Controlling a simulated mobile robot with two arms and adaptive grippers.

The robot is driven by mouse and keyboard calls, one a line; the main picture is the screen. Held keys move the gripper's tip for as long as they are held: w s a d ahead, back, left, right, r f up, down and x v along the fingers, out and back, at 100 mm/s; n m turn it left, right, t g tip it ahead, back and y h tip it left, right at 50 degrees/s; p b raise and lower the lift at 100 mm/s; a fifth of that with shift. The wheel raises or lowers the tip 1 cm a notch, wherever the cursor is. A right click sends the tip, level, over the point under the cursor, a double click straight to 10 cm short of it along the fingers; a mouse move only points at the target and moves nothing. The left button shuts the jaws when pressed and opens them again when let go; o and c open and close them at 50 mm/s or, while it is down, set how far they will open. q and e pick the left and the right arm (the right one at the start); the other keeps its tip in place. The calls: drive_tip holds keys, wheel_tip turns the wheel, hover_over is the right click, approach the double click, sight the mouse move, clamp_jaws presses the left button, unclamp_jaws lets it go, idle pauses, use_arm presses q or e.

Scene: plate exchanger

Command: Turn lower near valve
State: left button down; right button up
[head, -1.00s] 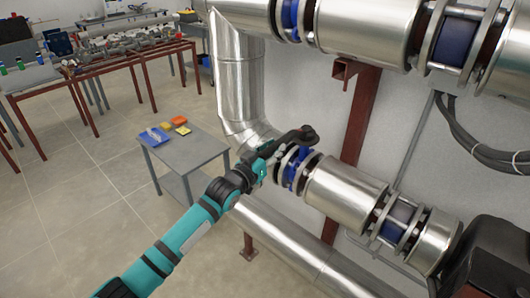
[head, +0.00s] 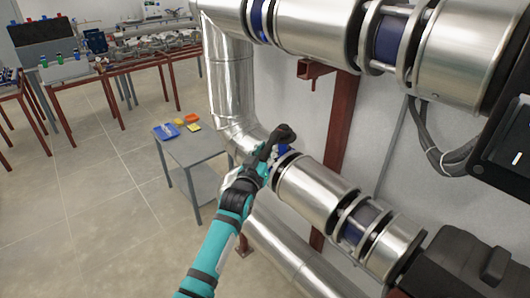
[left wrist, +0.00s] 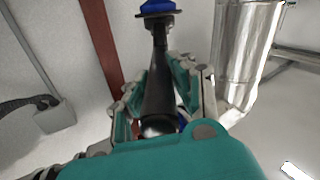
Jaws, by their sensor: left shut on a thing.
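The lower near valve (head: 281,150) is a blue valve between flanges on the lower silver pipe, partly hidden behind my gripper. Its black handle (head: 285,133) sticks out at the top end of the gripper. My left gripper (head: 264,160) reaches up to it from below and is shut on the handle. In the left wrist view the dark handle (left wrist: 158,92) runs between the two fingers of the gripper (left wrist: 160,100). The handle leads up to a stem and the blue valve part (left wrist: 158,6). My right gripper is not in view.
The upper silver pipe (head: 315,28) with blue valves runs above. A red-brown post (head: 340,130) stands behind the pipes. A grey side table (head: 195,150) with a blue tray (head: 166,131) stands left of the valve. Open floor lies at the left.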

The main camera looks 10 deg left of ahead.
use_arm(q)
drive_tip(key=shift+f, duration=0.3)
drive_tip(key=c, duration=1.2)
unclamp_jaws()
drive_tip(key=shift+o, duration=0.5)
drive_tip(key=shift+r, duration=0.1)
drive_tip(key=v, duration=1.2)
drive_tip(key=shift+c, duration=0.3)
